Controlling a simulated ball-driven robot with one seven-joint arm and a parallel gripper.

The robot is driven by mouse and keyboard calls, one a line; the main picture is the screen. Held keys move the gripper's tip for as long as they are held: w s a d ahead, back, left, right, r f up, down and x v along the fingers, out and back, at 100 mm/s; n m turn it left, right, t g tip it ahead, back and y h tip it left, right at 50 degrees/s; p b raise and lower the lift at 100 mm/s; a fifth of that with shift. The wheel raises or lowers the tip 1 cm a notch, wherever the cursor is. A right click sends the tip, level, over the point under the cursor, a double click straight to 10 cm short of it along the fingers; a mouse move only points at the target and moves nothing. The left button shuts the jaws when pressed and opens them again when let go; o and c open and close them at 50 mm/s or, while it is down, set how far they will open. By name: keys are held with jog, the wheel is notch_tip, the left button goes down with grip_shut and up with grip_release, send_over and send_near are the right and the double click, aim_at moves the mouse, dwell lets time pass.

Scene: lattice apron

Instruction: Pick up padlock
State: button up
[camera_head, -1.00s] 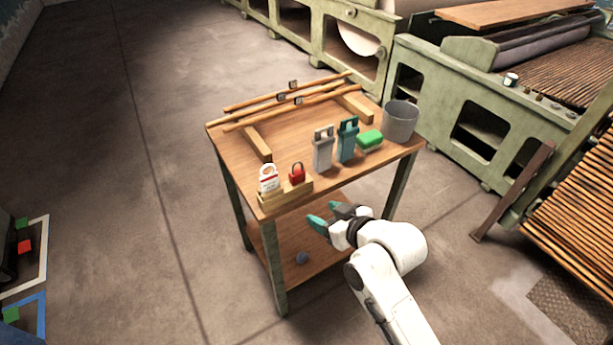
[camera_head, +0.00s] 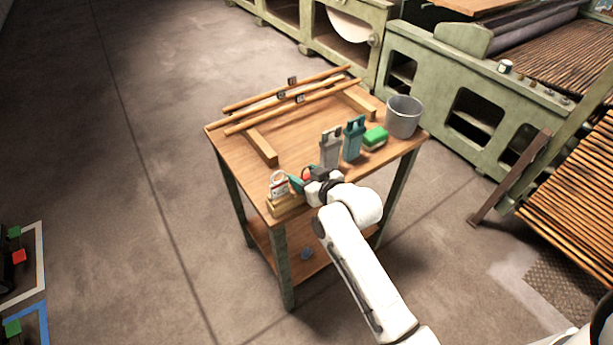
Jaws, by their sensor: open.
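A white padlock with a red label (camera_head: 279,188) stands upright at the left end of a small wooden block (camera_head: 283,206) on the table's near left corner. A red padlock (camera_head: 307,173) stands to its right, mostly hidden by my gripper. My gripper (camera_head: 301,179) is open above the block, with a teal finger between the two padlocks in the picture. The red padlock shows between or just behind the fingers; I cannot tell which, or whether they touch it.
On the wooden table (camera_head: 300,130) stand a grey bottle-like object (camera_head: 330,150), a teal one (camera_head: 354,140), a green sponge (camera_head: 375,136) and a grey bucket (camera_head: 404,117). Rods (camera_head: 290,100) lie on wooden supports at the back. Green machinery (camera_head: 470,100) stands behind right.

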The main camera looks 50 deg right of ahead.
jog(key=shift+w+d+f, duration=0.15)
jog(key=shift+w+f, duration=0.1)
jog(key=shift+w, duration=0.15)
jog(key=shift+c, duration=0.4)
jog(key=c, duration=0.7)
jog(key=shift+r, duration=0.1)
jog(key=shift+c, duration=0.2)
